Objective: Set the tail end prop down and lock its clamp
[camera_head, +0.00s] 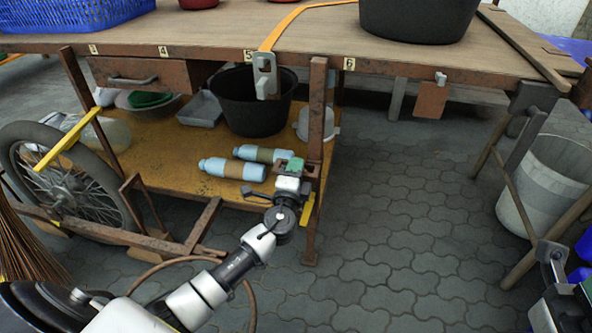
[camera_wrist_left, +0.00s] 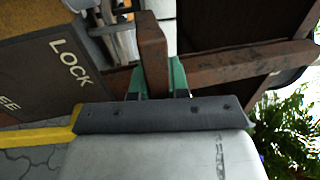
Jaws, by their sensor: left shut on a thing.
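The rusty tail end prop (camera_head: 316,130) stands upright at the table's front edge, its foot on the paving. My left gripper (camera_head: 287,167) is beside it, below the table. In the left wrist view its green fingers close on a rusty bar (camera_wrist_left: 153,50), one on each side. How this bar joins the prop is unclear. A yellow lever (camera_head: 308,208) hangs by the prop just below the gripper. A dark plate (camera_wrist_left: 50,75) reading LOCK, with part of another word, is at left in the wrist view. My right gripper (camera_head: 582,296) is partly cut off at the lower right edge; its fingers are unclear.
The table (camera_head: 200,30) overhangs a lower yellow shelf (camera_head: 170,150) with bottles (camera_head: 232,169) and a black tub (camera_head: 252,100). A spoked wheel (camera_head: 65,180) is at left, a grey bucket (camera_head: 545,185) at right. The paving (camera_head: 410,220) between prop and bucket is clear.

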